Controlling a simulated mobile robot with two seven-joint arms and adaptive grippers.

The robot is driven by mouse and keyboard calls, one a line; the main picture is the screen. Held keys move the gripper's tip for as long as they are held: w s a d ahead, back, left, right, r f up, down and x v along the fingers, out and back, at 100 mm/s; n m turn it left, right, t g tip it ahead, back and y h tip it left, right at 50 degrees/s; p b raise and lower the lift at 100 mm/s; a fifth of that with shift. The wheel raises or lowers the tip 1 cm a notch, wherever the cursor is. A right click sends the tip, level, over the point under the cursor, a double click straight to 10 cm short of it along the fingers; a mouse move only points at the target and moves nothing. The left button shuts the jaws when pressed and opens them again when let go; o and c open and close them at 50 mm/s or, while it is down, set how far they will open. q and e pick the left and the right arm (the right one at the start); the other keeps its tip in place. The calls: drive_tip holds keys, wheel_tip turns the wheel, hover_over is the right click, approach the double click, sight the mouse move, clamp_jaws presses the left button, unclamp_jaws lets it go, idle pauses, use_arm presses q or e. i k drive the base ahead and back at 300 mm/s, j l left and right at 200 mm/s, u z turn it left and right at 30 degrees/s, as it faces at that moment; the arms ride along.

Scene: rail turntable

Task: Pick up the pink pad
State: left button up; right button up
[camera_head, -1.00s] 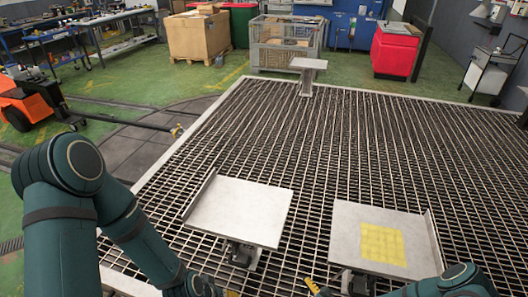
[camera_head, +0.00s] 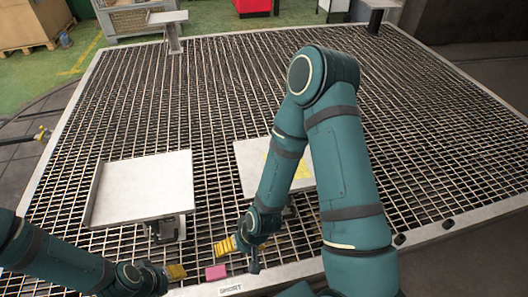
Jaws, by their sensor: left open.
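The pink pad (camera_head: 216,272) is a small pink block near the front edge of the grating, low in the view. My left gripper (camera_head: 174,271) is just left of the pad, with a gap between them. Nothing visibly touches the pad.
A grey plate (camera_head: 140,188) on a stand is at the left. A second plate (camera_head: 250,165) with a yellow patch (camera_head: 300,170) is partly hidden behind my right arm. A white label (camera_head: 230,289) sits on the front rim. The grating behind is mostly clear.

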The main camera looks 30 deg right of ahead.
sight(219, 272)
drive_tip(key=z, duration=1.25)
drive_tip(key=k+j+u, duration=0.15)
drive_tip(key=k+u, duration=0.25)
drive_tip(key=k+j+u, duration=0.2)
drive_tip(key=u, duration=0.15)
